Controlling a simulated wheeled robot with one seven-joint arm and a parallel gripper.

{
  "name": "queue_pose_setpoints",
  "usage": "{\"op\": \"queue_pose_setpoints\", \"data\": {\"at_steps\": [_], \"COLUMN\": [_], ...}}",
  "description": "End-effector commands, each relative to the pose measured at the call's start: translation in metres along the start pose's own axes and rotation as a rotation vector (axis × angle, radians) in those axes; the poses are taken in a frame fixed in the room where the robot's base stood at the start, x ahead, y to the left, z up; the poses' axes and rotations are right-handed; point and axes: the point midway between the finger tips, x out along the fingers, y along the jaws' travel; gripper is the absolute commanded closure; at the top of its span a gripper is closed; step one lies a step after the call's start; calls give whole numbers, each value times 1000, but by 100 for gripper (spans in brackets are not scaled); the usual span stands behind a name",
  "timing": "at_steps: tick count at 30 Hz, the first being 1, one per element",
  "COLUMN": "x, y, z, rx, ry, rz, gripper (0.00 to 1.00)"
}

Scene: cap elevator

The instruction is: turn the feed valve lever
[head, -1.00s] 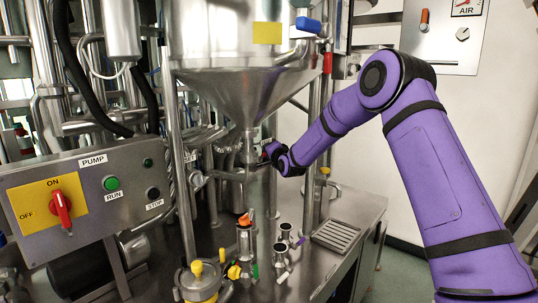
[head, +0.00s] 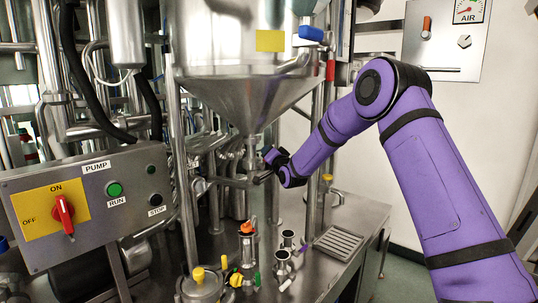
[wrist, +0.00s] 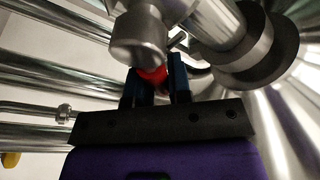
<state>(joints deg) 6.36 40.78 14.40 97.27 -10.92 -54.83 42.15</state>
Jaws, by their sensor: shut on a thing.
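The feed valve (head: 250,152) sits on the metal pipe under the cone-shaped steel hopper (head: 245,92) in the head view. My gripper (head: 263,178) is beside this pipe, just below and right of the hopper outlet. In the wrist view my gripper (wrist: 156,82) has its two dark fingers around a small red lever end (wrist: 152,75), which I take for the feed valve lever. The gripper is shut on it. Most of the lever is hidden by the fingers and a round metal fitting (wrist: 140,38). Its exact angle cannot be told.
A pump box (head: 100,200) with a red switch (head: 64,214) stands at left. Below on the steel bench are a capped pot (head: 200,288), an orange-topped cylinder (head: 247,240) and small metal cups (head: 286,254). A steel post (head: 181,165) stands left of the valve.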

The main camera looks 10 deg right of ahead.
Motion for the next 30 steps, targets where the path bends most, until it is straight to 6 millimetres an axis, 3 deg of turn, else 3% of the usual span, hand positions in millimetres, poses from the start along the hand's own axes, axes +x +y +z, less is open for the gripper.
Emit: {"op": "queue_pose_setpoints", "data": {"at_steps": [5,6,9,22,30], "x": [0,0,0,0,2], "y": [1,1,1,1,17], "z": [1,1,0,0,3], "rx": [0,0,1,29,268], "ry": [-2,-2,-1,-6,-57], "rz": [2,2,2,10,111], "gripper": [100,72,56,56,56]}}
